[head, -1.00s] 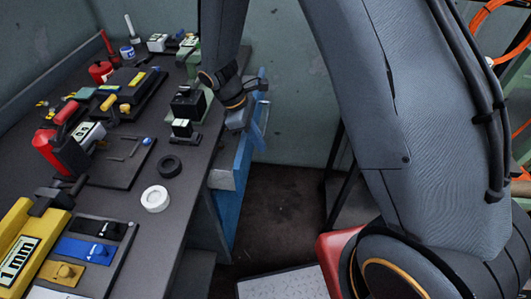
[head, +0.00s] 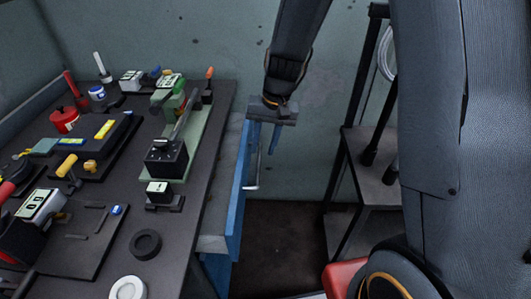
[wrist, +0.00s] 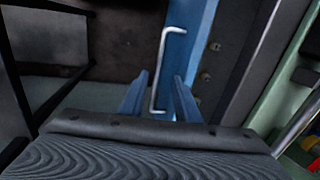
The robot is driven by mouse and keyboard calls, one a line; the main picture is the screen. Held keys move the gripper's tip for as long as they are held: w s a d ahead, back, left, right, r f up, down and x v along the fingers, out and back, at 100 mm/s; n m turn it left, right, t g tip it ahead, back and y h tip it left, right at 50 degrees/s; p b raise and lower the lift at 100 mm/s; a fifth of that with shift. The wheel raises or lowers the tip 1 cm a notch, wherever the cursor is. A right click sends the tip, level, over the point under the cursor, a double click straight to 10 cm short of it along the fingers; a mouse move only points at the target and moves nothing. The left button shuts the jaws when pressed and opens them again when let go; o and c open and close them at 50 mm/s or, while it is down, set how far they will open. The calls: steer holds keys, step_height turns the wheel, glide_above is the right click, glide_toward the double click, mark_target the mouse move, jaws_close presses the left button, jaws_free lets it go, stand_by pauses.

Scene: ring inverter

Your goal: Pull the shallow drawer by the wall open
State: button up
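The blue drawer front (head: 238,190) runs along the right side of the workbench, towards the wall. A pale strip shows between it and the bench edge; I cannot tell how far the drawer stands out. Its thin pale bar handle (head: 252,186) also shows in the wrist view (wrist: 163,62), on the blue front (wrist: 193,50). My gripper (head: 265,145) points down just above and beside the handle, near the wall. In the wrist view its two blue fingers (wrist: 160,80) are apart, with the handle's line passing between them. I cannot tell whether they touch it.
The workbench (head: 205,190) carries a black block device (head: 167,157) on a green plate, a black ring (head: 145,244), a white ring (head: 128,288) and several tools. A dark shelf rack (head: 385,185) stands at right. The floor (head: 280,240) between is clear.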

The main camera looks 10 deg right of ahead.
mark_target(259, 167)
steer(key=shift+m, duration=0.3)
steer(key=shift+w+a+f, duration=0.1)
steer(key=shift+a+f, duration=0.05)
steer(key=shift+f, duration=1.1)
steer(key=shift+w+a+f, duration=0.15)
steer(key=shift+a+f, duration=0.05)
steer(key=shift+f, duration=1.05)
steer(key=shift+w+a+f, duration=0.1)
steer(key=shift+a+f, duration=0.05)
steer(key=shift+f, duration=1.1)
jaws_close()
steer(key=shift+s+d, duration=0.1)
steer(key=shift+d, duration=0.1)
